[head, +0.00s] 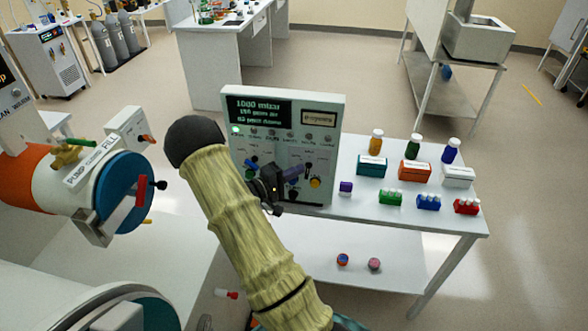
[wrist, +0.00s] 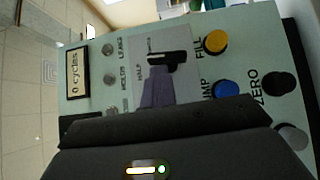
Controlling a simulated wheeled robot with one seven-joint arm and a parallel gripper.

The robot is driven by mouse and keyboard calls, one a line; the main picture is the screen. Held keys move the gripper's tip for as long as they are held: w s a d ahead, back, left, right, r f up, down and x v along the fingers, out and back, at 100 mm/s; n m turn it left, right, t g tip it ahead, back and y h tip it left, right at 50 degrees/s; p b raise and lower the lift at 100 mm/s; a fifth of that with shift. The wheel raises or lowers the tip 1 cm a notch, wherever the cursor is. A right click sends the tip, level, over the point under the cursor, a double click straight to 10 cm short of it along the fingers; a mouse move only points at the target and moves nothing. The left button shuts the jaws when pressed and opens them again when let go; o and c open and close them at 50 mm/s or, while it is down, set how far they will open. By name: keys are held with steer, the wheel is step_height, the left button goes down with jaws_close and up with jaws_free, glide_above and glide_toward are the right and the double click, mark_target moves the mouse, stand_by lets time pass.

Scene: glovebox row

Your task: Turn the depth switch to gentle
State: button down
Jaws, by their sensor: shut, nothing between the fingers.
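The grey-green control box (head: 334,130) stands on the white bench with its panel facing me. A purple lever switch (head: 292,173) is on its lower front. In the wrist view the purple lever (wrist: 157,90) sits on a grey plate, beside the word HALF; other plate lettering is too small to read. I cannot read a depth or gentle label, so I cannot confirm it is the depth switch. My gripper (head: 270,188) is shut and empty, close in front of the panel, left of the purple lever. In the wrist view it (wrist: 165,125) hides the lever's lower end; contact cannot be told.
A yellow button (wrist: 215,42), a blue button (wrist: 228,89) and a black ZERO knob (wrist: 279,85) are close by. Blue control parts (head: 252,166) lie left of my gripper. Bottles and small boxes (head: 414,171) stand on the bench at right. A blue-ended cylinder (head: 128,192) is at left.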

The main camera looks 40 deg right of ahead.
steer(key=m+y+p, duration=0.1)
steer(key=s+r+p, duration=0.1)
steer(key=shift+d+m+y+p, duration=0.4)
steer(key=shift+f, duration=0.15)
stand_by(0.4)
